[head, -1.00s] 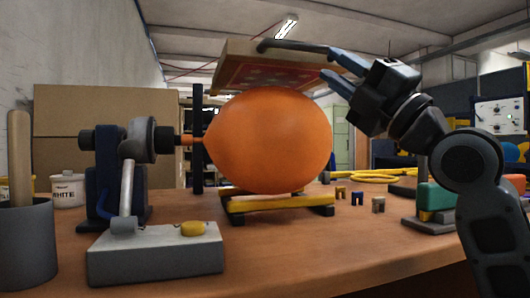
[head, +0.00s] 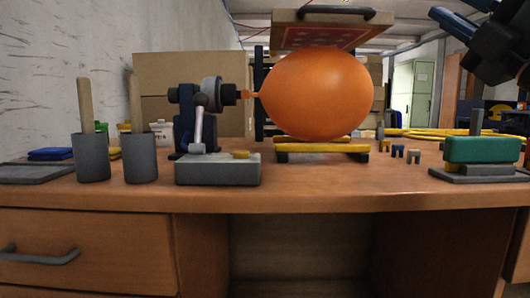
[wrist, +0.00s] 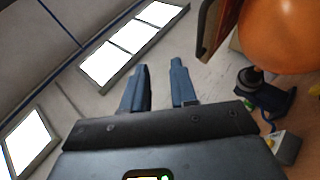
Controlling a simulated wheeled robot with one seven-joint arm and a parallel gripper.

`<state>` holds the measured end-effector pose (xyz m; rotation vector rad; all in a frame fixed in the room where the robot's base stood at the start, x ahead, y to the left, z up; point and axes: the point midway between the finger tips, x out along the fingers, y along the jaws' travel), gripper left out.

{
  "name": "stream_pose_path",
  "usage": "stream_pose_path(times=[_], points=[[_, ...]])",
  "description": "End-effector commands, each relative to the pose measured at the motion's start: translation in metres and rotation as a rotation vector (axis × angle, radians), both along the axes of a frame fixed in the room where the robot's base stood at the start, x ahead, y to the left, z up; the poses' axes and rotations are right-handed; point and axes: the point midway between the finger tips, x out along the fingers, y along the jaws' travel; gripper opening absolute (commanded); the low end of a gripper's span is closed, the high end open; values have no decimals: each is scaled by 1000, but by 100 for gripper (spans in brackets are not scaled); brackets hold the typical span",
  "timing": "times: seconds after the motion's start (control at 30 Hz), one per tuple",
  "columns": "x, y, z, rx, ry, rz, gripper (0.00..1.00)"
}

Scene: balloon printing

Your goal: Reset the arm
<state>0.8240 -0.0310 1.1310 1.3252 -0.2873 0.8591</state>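My gripper (head: 466,14) is at the upper right of the head view, partly cut off by the top edge. In the wrist view my gripper (wrist: 160,85) has its two blue fingers apart with nothing between them. The orange balloon (head: 316,95) is inflated and sits on the nozzle of the inflating device (head: 205,110), well to the left of my gripper. The balloon also shows at the upper right of the wrist view (wrist: 285,35). The raised printing plate (head: 325,32) with its dark handle (head: 338,13) is above the balloon, and my gripper is apart from it.
The wooden table (head: 330,190) holds two grey cups (head: 92,158) with wooden sticks at left. A yellow support (head: 322,148) lies under the balloon. A green block on a grey stand (head: 482,150) is at right. Free air surrounds my gripper.

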Motion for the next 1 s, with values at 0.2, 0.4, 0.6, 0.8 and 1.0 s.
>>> stream_pose_path(times=[0.2,0.4,0.6,0.8,1.0], points=[[2,-2,-13,49,22,17,27],[4,-6,-31,124,52,39,27],[6,-10,-61,236,98,72,27],[6,-14,-110,403,172,119,27],[-4,-13,-188,645,284,172,27]])
